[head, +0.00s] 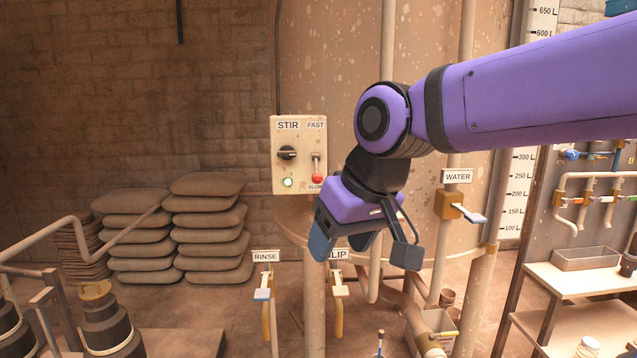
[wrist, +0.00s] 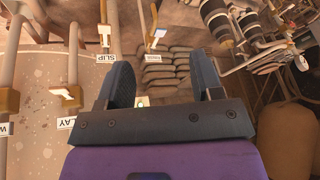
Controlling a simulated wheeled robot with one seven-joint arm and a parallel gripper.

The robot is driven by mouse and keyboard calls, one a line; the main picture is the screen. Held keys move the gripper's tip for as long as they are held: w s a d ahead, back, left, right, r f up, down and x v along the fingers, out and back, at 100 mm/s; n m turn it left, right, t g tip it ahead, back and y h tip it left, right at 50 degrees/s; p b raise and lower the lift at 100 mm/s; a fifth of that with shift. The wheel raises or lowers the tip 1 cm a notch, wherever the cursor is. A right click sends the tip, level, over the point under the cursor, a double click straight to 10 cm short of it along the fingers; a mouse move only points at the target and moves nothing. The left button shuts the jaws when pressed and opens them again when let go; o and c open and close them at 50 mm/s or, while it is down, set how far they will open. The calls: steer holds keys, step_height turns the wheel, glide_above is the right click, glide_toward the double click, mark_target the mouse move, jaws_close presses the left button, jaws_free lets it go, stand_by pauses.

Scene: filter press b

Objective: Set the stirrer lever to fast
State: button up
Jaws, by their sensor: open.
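The beige stirrer panel (head: 299,137) is on the tank, labelled STIR and FAST, with SLOW at the bottom. The stirrer lever (head: 317,176) has a red knob, low in its slot just above the SLOW label. My gripper (head: 342,245) is open and empty, below and right of the panel, fingers pointing down. Its body covers the panel's lower right corner edge closely in the picture; I cannot tell the depth gap.
RINSE (head: 263,292) and SLIP (head: 339,290) valves stand below, and the WATER valve (head: 459,206) at right. Stacked sacks (head: 205,233) lie left. Space before the panel's left side looks clear.

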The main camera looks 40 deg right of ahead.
steer(key=w+a+f+m+g+y, duration=0.1)
steer(key=w+a+m+y, duration=0.1)
steer(key=w+m+y, duration=0.4)
steer(key=m+t+h, duration=0.4)
steer(key=m+t, duration=1)
steer(key=m, duration=1.3)
glide_toward(320, 180)
steer(key=w, duration=0.7)
steer(key=w+a, duration=0.1)
steer(key=w, duration=0.2)
steer(key=shift+w+a+f, duration=0.1)
steer(key=shift+w, duration=0.3)
jaws_close()
